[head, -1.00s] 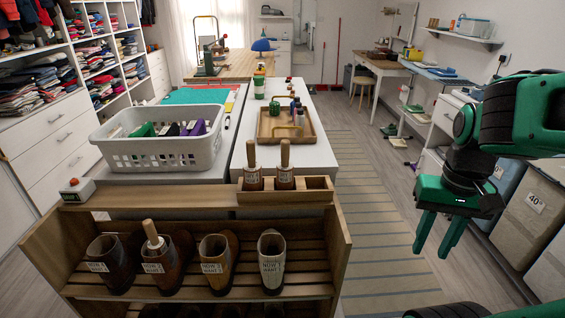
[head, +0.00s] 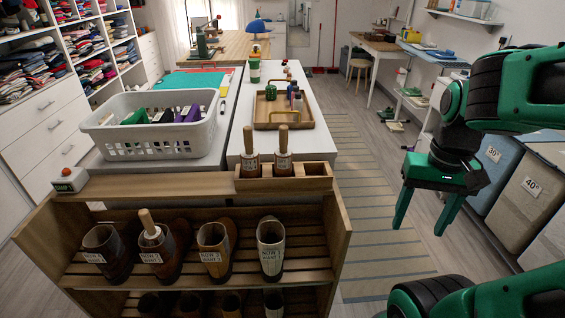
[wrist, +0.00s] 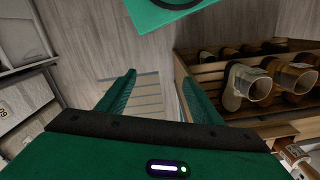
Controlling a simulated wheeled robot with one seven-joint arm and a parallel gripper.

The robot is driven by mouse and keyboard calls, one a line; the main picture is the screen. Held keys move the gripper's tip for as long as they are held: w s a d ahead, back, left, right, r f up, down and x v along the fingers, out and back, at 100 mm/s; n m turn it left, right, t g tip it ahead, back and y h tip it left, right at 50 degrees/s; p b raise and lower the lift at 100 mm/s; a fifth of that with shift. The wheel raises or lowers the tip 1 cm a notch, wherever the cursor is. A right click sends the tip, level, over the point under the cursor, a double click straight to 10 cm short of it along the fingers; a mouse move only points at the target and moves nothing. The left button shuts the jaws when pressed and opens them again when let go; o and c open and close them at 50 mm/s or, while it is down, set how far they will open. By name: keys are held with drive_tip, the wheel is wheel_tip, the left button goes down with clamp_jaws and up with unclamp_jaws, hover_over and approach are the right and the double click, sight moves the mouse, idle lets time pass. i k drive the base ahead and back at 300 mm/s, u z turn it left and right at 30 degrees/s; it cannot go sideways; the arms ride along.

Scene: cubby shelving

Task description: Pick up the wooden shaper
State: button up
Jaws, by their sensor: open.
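Three wooden shapers with peg handles show in the head view. Two stand upright side by side in a wooden holder (head: 313,184) on top of the rack: a left shaper (head: 251,150) and a right shaper (head: 283,148). A third shaper (head: 149,222) sticks out of a brown boot (head: 155,252), second from the left on the rack's upper shelf; its lower part is hidden inside. My gripper (head: 424,229) is open and empty, pointing down over the floor to the right of the rack, apart from all shapers. Its spread fingers also show in the wrist view (wrist: 155,97).
The wooden boot rack (head: 342,225) stands in front, with several boots on slatted shelves. Behind it, a white table bears a grey basket (head: 155,147) and a wooden tray (head: 262,122). Storage bins (head: 525,190) stand at the right. The striped rug (head: 370,190) beside the rack is clear.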

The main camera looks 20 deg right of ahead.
sight(284, 155)
drive_tip(key=u, duration=1.6)
drive_tip(key=k, duration=0.8)
drive_tip(key=z, duration=1)
drive_tip(key=i, duration=1)
drive_tip(key=u, duration=0.05)
